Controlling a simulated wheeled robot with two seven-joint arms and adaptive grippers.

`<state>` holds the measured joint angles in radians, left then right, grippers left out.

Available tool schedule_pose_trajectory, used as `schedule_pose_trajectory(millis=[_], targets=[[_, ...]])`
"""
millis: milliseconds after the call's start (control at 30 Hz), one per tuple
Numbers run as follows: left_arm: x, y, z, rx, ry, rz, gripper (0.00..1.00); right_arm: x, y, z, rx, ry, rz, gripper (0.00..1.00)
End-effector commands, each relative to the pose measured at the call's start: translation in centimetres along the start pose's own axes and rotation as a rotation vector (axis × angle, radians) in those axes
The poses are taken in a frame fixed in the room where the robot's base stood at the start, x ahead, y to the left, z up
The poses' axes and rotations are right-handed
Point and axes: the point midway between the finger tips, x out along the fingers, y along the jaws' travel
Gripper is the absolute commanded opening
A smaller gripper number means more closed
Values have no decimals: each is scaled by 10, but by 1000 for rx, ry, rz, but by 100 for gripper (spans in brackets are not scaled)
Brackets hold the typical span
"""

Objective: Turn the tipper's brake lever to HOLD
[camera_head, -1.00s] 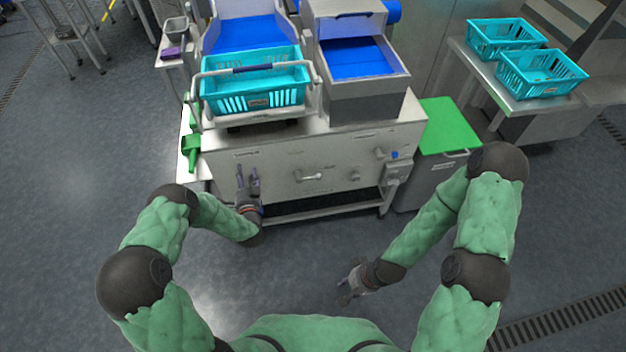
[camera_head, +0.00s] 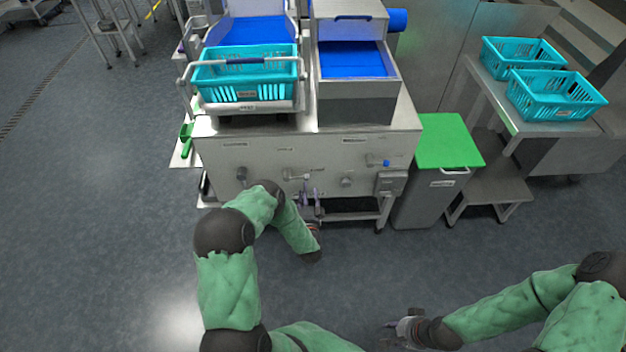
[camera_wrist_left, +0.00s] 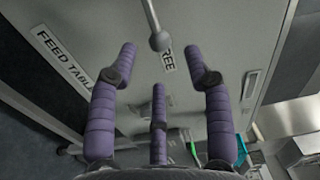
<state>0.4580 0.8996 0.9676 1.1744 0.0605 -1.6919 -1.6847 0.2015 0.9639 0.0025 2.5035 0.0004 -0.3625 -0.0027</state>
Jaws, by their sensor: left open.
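In the head view, a pale brake lever (camera_head: 297,177) sits on the front panel of the steel machine (camera_head: 318,150). In the left wrist view, the lever's rod and grey ball knob (camera_wrist_left: 160,40) hang down between the fingertips, over a partly covered label reading "REE". My left gripper (camera_head: 311,192) is at the panel front, just below and right of the lever. Its purple fingers (camera_wrist_left: 158,75) are spread open around the knob's position, with no visible grip. The tipper (camera_head: 245,107) above holds a teal basket. My right gripper (camera_head: 402,328) is low, far from the panel; its fingers are too small to judge.
Other controls are near: a dark knob (camera_head: 241,173), a grey knob (camera_head: 347,182) and a blue-tipped one (camera_head: 385,163). A "FEED TABLE" label (camera_wrist_left: 62,62) shows in the wrist view. A green-lidded bin (camera_head: 447,142) stands right of the machine. The floor in front is clear.

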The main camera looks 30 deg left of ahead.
Motion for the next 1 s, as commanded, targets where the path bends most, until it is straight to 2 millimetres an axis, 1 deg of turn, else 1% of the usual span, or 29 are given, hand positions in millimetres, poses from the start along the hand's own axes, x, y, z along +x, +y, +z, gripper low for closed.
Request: schedule_pose_trajectory(millis=[33, 200, 400, 600, 833, 867, 900, 967, 1000], targets=[[11, 2, 0, 0, 0, -3, 50, 6, 2, 0, 1, 0, 0, 36], [40, 3, 0, 0, 1, -1, 50, 16, 6, -1, 1, 0, 0, 36], [64, 2, 0, 0, 1, -1, 50, 24, 9, -1, 1, 0, 0, 36], [74, 2, 0, 0, 1, 2, 50, 26, 10, -1, 1, 0, 0, 36], [74, 1, -1, 0, 1, 2, 50, 26, 9, -1, 1, 1, 0, 36], [74, 1, -1, 0, 1, 2, 47, 26, 9, -1, 1, 1, 0, 36], [74, 1, -1, 0, 1, 2, 36, 26, 9, -1, 1, 1, 0, 36], [74, 1, -1, 0, 1, 2, 19, 26, 9, -1, 1, 1, 0, 36], [74, 1, -1, 0, 1, 2, 8, 26, 9, -1, 1, 1, 0, 36]])
